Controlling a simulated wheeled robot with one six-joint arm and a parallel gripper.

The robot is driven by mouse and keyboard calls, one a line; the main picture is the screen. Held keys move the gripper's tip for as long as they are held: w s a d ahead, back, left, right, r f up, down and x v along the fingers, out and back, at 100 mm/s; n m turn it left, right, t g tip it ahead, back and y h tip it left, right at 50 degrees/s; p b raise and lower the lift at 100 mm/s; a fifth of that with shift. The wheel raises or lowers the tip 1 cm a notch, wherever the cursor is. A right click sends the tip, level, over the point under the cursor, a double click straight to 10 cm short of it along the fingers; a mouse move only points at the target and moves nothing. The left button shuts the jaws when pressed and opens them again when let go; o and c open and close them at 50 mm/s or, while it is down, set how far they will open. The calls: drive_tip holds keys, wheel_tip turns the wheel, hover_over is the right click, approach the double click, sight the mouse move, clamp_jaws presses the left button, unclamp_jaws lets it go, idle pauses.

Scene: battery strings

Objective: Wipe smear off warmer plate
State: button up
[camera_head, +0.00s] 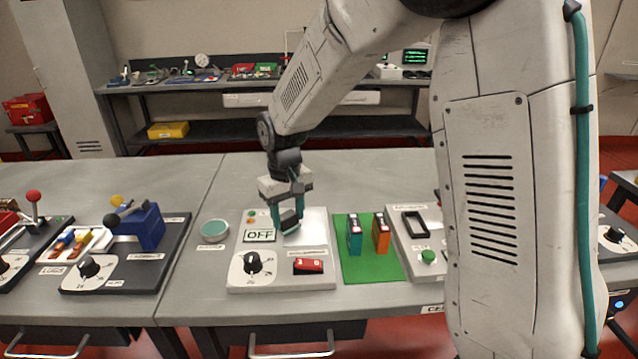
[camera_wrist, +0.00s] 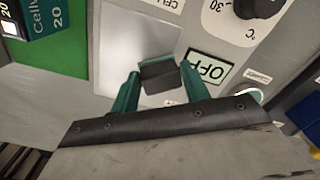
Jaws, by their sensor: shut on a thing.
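The warmer plate (camera_head: 317,225) is a pale, shiny square set in the grey control panel. It also shows in the wrist view (camera_wrist: 125,45). My gripper (camera_head: 290,215) is over the plate's left part, its teal fingers pointing down. It is shut on a dark grey pad (camera_wrist: 159,77), which is at the plate near the OFF sign. I cannot tell whether the pad touches the plate. I see no clear smear; the pad and fingers hide part of the surface.
The OFF sign (camera_head: 260,236), a black dial (camera_head: 253,262) and a red switch (camera_head: 308,265) are close by. A round teal-topped dish (camera_head: 214,231) is at left. A teal cell (camera_head: 354,236) and an orange cell (camera_head: 381,234) stand on a green mat (camera_head: 372,270) at right.

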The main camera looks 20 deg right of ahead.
drive_tip(key=shift+w+a+r, duration=0.1)
drive_tip(key=shift+a+r, duration=0.15)
drive_tip(key=shift+r, duration=0.2)
drive_tip(key=shift+w+a+r, duration=0.1)
drive_tip(key=shift+a+r, duration=0.1)
drive_tip(key=shift+r, duration=0.25)
drive_tip(key=shift+d+r, duration=0.15)
drive_tip(key=shift+r, duration=0.65)
drive_tip(key=shift+d+r, duration=0.15)
drive_tip(key=shift+r, duration=0.6)
drive_tip(key=shift+s+r, duration=0.1)
drive_tip(key=shift+r, duration=0.65)
drive_tip(key=shift+a, duration=0.1)
